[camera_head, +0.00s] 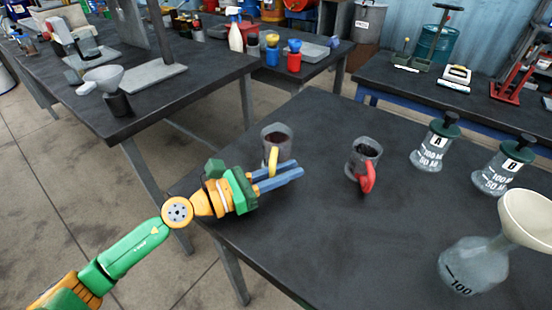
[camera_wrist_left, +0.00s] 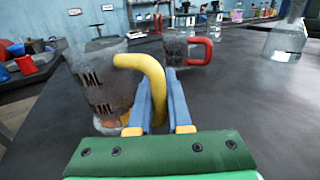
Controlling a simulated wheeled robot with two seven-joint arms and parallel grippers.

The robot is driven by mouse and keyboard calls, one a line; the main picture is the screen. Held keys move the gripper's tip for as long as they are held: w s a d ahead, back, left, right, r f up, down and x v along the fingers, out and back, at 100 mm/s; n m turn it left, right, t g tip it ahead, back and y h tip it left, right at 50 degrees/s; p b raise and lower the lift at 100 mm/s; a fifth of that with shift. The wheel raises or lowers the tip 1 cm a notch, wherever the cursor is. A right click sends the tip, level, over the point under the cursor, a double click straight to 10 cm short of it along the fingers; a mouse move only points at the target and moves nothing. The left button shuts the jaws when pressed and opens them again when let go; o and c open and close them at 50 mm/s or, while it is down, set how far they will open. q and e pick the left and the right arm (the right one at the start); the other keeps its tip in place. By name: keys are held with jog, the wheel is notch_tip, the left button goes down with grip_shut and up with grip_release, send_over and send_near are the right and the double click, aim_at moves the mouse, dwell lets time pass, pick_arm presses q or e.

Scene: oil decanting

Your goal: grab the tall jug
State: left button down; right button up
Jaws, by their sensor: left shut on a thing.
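A grey see-through jug with a yellow handle (camera_head: 277,133) stands upright near the table's left edge. In the left wrist view this jug (camera_wrist_left: 100,85) is large at the left, and its curved yellow handle passes between the two blue fingers. My left gripper (camera_head: 279,174) reaches in from the left, low beside the jug. It also shows in the left wrist view (camera_wrist_left: 160,105), shut on the yellow handle. A second jug with a red handle (camera_head: 364,153) stands apart, to the right. My right gripper is not in view.
Two stoppered flasks, A (camera_head: 433,145) and B (camera_head: 500,165), stand at the right. A flask (camera_head: 470,265) with a cream funnel (camera_head: 527,215) stands at the front right. The dark tabletop (camera_head: 330,240) is clear in front of the jugs. Other cluttered benches stand behind.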

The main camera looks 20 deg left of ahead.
pick_arm(q)
jog(key=shift+r, duration=0.1)
jog(key=shift+r+p, duration=0.8)
jog(key=shift+r, duration=0.45)
jog(key=s+d+r+p, duration=0.3)
jog(key=s+r+p, duration=0.7)
jog(key=s+p, duration=0.3)
jog(key=shift+s+d+r+p, duration=0.2)
jog(key=shift+s+d+p, duration=0.05)
jog(key=shift+p, duration=0.15)
